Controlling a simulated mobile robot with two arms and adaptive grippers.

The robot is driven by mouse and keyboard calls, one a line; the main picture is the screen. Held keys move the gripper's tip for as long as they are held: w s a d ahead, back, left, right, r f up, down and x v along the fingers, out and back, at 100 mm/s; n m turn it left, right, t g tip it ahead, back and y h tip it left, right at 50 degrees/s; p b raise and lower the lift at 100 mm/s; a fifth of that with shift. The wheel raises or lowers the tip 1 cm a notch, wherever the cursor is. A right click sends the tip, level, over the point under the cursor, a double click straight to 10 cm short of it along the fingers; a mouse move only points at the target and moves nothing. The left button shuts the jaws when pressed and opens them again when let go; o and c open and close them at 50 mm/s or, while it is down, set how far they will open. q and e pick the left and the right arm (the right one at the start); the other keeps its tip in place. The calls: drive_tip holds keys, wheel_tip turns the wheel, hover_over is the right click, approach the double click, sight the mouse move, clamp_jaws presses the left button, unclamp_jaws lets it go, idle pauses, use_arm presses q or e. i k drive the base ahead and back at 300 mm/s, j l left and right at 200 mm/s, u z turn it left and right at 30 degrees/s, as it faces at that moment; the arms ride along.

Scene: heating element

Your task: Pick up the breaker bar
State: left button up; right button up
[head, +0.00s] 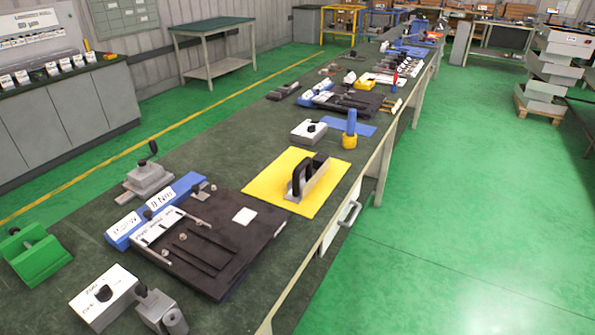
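I cannot tell for sure which item is the breaker bar. A grey metal bar with a black arched handle (308,180) lies on a yellow mat (268,181) near the right edge of the long workbench. A black board (243,240) with thin dark bars lies in front of it to the left, with a blue-and-white labelled block (155,209) along its left side. Neither my left nor my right gripper is in view, and nothing visible touches the bar.
A green block (36,256), a white box with a black knob (103,296) and a grey clamp-like part (160,310) stand at the near left. A blue-and-yellow cylinder (350,130) stands beyond the mat. The green floor (480,220) on the right is clear.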

sight(307, 173)
drive_tip(key=i+l+u, duration=0.1)
drive_tip(key=u, duration=0.3)
drive_tip(key=i+l+u, duration=0.1)
drive_tip(key=u, duration=0.3)
drive_tip(key=l+u, duration=0.4)
drive_tip(key=i+l+u, duration=0.1)
drive_tip(key=l+u, duration=0.35)
drive_tip(key=l, duration=0.95)
drive_tip(key=k+l+u, duration=0.15)
drive_tip(key=l+u, duration=0.25)
drive_tip(key=l, duration=0.95)
